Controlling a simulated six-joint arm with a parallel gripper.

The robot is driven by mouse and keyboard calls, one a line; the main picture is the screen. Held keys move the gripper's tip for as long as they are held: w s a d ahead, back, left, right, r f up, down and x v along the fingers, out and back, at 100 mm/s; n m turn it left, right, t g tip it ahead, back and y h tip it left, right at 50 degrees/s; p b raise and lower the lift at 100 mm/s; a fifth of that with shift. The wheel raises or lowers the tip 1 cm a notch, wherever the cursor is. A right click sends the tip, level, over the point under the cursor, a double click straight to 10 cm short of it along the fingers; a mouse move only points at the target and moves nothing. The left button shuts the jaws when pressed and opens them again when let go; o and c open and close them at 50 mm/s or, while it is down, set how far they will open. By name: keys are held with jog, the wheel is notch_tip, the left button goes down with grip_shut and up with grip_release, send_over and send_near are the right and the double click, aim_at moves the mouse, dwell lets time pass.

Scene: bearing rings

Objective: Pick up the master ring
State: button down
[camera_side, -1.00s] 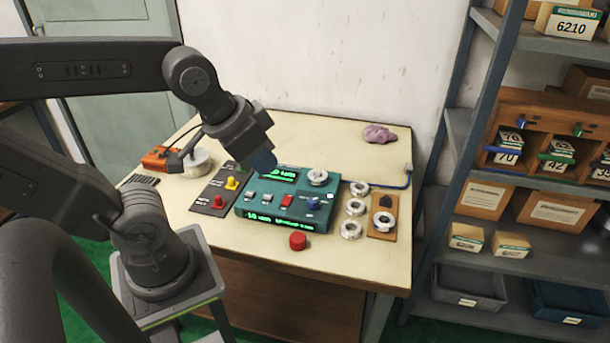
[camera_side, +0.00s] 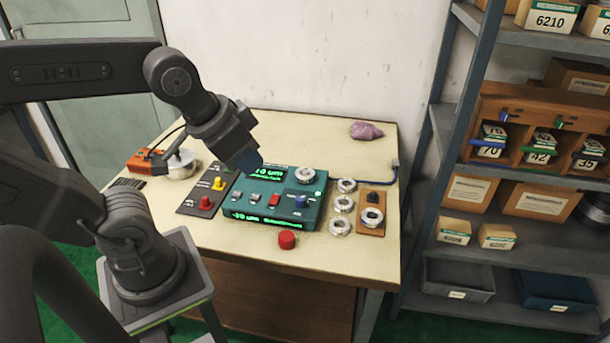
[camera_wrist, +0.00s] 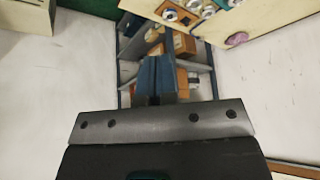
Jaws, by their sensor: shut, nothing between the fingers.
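Several silver rings are in the side view. One ring (camera_side: 372,217) lies on a small wooden board (camera_side: 375,231) with a dark post, at the table's right. Three loose rings stand in a column left of the board: a far ring (camera_side: 346,186), a middle ring (camera_side: 343,202) and a near ring (camera_side: 340,226). Another ring (camera_side: 305,175) sits on top of the teal gauge box (camera_side: 262,212). I cannot read which is the master ring. My gripper (camera_side: 250,161) is shut and empty above the gauge's left part. Its blue fingers (camera_wrist: 158,78) are together in the wrist view.
A red knob (camera_side: 287,240) stands in front of the gauge. A dark panel (camera_side: 203,196) with red and yellow buttons lies left of it. A purple cloth (camera_side: 366,130) lies at the back. A shelf rack (camera_side: 440,130) rises at right. The back table is mostly clear.

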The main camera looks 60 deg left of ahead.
jog(key=shift+c, duration=0.8)
grip_release()
jog(key=m+g+y, duration=0.4)
jog(key=m+g, duration=0.1)
jog(key=m, duration=1.6)
send_over(305, 172)
jog(key=d, duration=0.3)
jog(key=f, duration=2.1)
jog(key=shift+s+a+f, duration=0.15)
jog(key=shift+s+f, duration=0.2)
jog(key=shift+f, duration=0.05)
jog(key=shift+t, duration=0.3)
jog(key=shift+a+x, duration=0.2)
jog(key=shift+x, duration=1.2)
jog(key=shift+a+x, duration=0.15)
jog(key=shift+x, duration=1.2)
